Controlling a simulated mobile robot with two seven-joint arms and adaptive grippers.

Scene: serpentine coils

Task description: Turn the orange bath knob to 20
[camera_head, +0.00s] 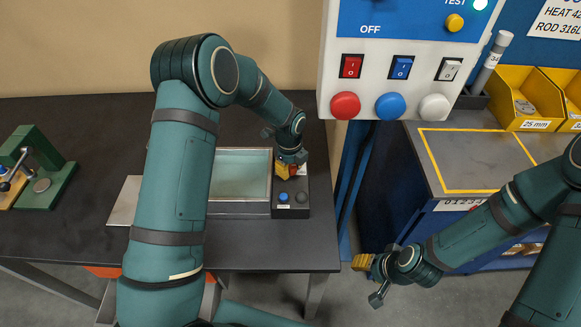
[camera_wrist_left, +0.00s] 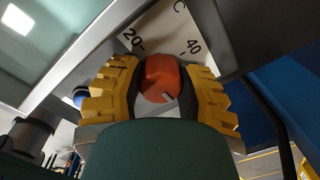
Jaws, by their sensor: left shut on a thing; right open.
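The orange bath knob (camera_wrist_left: 160,76) sits in front of a pale dial plate (camera_wrist_left: 150,36) marked 20 at upper left and 40 at right. A small pale mark shows low on the knob; I cannot tell which number it points to. My left gripper (camera_head: 286,172) is shut on the knob, with one yellow ribbed finger on each side in the left wrist view. In the head view the gripper and wrist largely hide the knob at the back of the bath's control box (camera_head: 290,211). My right gripper (camera_head: 369,281) is open and empty, low in front of the blue bench.
The water-filled bath (camera_head: 240,208) stands left of the control box, which carries a blue button (camera_head: 283,197) and a dark one (camera_head: 301,197). A green press (camera_head: 45,178) stands at far left. A white switch panel (camera_head: 395,75) hangs at upper right.

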